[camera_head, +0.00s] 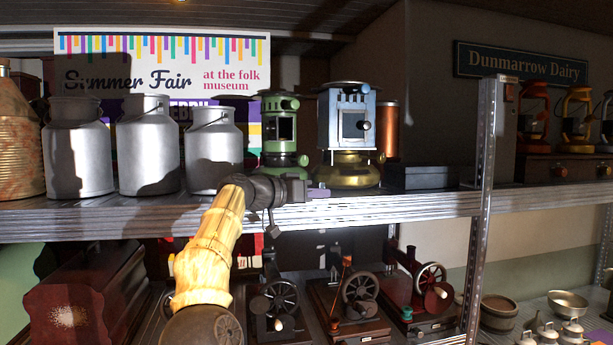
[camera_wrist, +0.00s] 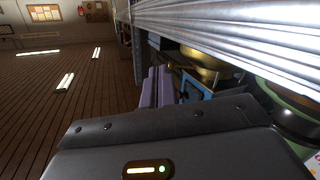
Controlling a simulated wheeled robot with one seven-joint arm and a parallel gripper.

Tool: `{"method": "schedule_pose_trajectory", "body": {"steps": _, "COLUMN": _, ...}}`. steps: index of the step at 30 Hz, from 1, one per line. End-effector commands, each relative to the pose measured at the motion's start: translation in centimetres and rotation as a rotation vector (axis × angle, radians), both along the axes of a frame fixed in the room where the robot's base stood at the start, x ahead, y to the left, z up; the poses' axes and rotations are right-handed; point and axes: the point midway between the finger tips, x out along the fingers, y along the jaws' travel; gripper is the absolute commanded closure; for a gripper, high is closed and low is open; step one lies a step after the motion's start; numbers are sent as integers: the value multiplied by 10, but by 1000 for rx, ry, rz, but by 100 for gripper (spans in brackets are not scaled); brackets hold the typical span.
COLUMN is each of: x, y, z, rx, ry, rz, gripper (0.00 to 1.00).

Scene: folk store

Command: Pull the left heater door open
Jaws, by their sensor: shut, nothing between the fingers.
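Two heaters stand side by side on the upper shelf. The left heater (camera_head: 280,147) is green, with a dark window in its front; whether its door is shut or ajar is too small to tell. The right heater (camera_head: 329,108) is pale blue on a brass base, with a dark front pane and a knob. My gripper (camera_head: 319,193) is low at the shelf's front edge, right of the green heater's base and before the brass base. In the wrist view its purple fingers (camera_wrist: 157,88) are together and empty. Blue (camera_wrist: 190,86) and green (camera_wrist: 300,108) heater parts show beyond them.
Several milk cans (camera_head: 148,150) stand left of the heaters. A dark box (camera_head: 424,178) and a copper cylinder (camera_head: 388,130) are to the right. The shelf's metal edge (camera_head: 400,207) runs close by my gripper. A metal post (camera_head: 484,150) rises further right.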

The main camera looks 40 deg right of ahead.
Motion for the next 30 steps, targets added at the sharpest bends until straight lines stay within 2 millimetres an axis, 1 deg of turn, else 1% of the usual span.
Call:
{"method": "schedule_pose_trajectory", "body": {"steps": 1, "x": -2, "y": -4, "z": -11, "rx": 35, "ry": 6, "rz": 10, "gripper": 100}}
{"method": "schedule_pose_trajectory", "body": {"steps": 5, "x": -3, "y": -11, "z": -40, "rx": 124, "ry": 29, "rz": 46, "gripper": 100}}
{"method": "schedule_pose_trajectory", "body": {"steps": 8, "x": -3, "y": -15, "z": -68, "rx": 208, "ry": 49, "rz": 85, "gripper": 100}}
{"method": "schedule_pose_trajectory", "body": {"steps": 11, "x": -2, "y": -15, "z": -106, "rx": 314, "ry": 74, "rz": 141, "gripper": 100}}
{"method": "schedule_pose_trajectory", "body": {"steps": 14, "x": 0, "y": -5, "z": -156, "rx": 448, "ry": 110, "rz": 226, "gripper": 100}}
{"method": "schedule_pose_trajectory", "body": {"steps": 15, "x": 2, "y": 3, "z": -178, "rx": 504, "ry": 126, "rz": 266, "gripper": 100}}
{"method": "schedule_pose_trajectory", "body": {"steps": 17, "x": 4, "y": 19, "z": -209, "rx": 583, "ry": 151, "rz": 330, "gripper": 100}}
{"method": "schedule_pose_trajectory", "body": {"steps": 18, "x": 5, "y": 31, "z": -229, "rx": 634, "ry": 169, "rz": 375, "gripper": 100}}
{"method": "schedule_pose_trajectory", "body": {"steps": 20, "x": 7, "y": 53, "z": -257, "rx": 705, "ry": 194, "rz": 444, "gripper": 100}}
{"method": "schedule_pose_trajectory", "body": {"steps": 21, "x": 7, "y": 69, "z": -275, "rx": 750, "ry": 212, "rz": 490, "gripper": 100}}
{"method": "schedule_pose_trajectory", "body": {"steps": 23, "x": 6, "y": 96, "z": -301, "rx": 813, "ry": 240, "rz": 561, "gripper": 100}}
{"method": "schedule_pose_trajectory", "body": {"steps": 24, "x": 4, "y": 114, "z": -317, "rx": 852, "ry": 259, "rz": 609, "gripper": 100}}
{"method": "schedule_pose_trajectory", "body": {"steps": 26, "x": 0, "y": 144, "z": -339, "rx": 906, "ry": 290, "rz": 682, "gripper": 100}}
{"method": "schedule_pose_trajectory", "body": {"steps": 27, "x": -4, "y": 165, "z": -353, "rx": 939, "ry": 312, "rz": 730, "gripper": 100}}
{"method": "schedule_pose_trajectory", "body": {"steps": 29, "x": -12, "y": 196, "z": -372, "rx": 984, "ry": 346, "rz": 802, "gripper": 100}}
{"method": "schedule_pose_trajectory", "body": {"steps": 30, "x": -19, "y": 218, "z": -384, "rx": 1013, "ry": 369, "rz": 849, "gripper": 100}}
